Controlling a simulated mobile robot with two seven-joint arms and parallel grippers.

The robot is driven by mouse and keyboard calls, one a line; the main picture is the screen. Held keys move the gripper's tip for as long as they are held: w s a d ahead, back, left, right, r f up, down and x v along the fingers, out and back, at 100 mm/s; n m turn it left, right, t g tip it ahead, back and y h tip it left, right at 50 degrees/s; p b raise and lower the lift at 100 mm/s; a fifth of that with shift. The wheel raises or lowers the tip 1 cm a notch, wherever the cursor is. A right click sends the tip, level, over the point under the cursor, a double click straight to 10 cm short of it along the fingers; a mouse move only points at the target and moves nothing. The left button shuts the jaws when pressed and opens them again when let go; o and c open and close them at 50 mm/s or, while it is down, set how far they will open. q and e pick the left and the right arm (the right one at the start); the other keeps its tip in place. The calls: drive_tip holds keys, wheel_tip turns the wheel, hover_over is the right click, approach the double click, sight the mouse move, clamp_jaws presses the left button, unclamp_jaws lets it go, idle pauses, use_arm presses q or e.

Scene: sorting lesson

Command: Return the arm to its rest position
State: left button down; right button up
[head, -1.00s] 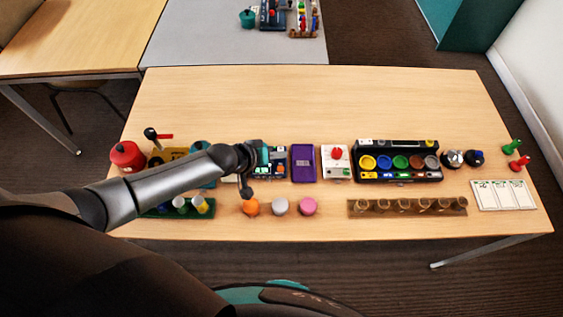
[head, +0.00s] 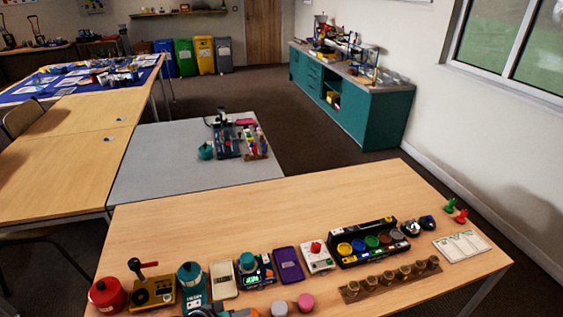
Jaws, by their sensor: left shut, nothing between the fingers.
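Most of my left arm is below the frame. My right gripper is not in view. A grey round piece (head: 279,308) and a pink one (head: 306,302) stand to the right on the wooden table (head: 330,203).
A purple case (head: 289,264), black tray (head: 368,243) and brown rack (head: 390,281) lie rightward. The table's far half is clear.

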use_arm(q)
drive_tip(key=s+d+r+m+g, duration=0.1)
drive_tip(key=s+d+r+m, duration=0.1)
drive_tip(key=s+d+r, duration=0.3)
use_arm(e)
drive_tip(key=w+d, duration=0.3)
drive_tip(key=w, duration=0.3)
use_arm(q)
drive_tip(key=s+a+r+m+g+y, duration=0.1)
drive_tip(key=s+a+r+g+y, duration=0.35)
drive_tip(key=s+a, duration=0.75)
wheel_tip(320, 180, down, 24)
drive_tip(key=s+d+b, duration=0.1)
drive_tip(key=s+b, duration=0.1)
drive_tip(key=b, duration=0.3)
drive_tip(key=s+a+f+b, duration=0.2)
drive_tip(key=s+f+b, duration=0.2)
drive_tip(key=s+f, duration=1.2)
wheel_tip(320, 180, down, 4)
drive_tip(key=shift+s+a+r+m+g+y+b, duration=0.1)
drive_tip(key=shift+s+a+m+g+y+b, duration=0.1)
drive_tip(key=shift+m+g+y+b, duration=0.2)
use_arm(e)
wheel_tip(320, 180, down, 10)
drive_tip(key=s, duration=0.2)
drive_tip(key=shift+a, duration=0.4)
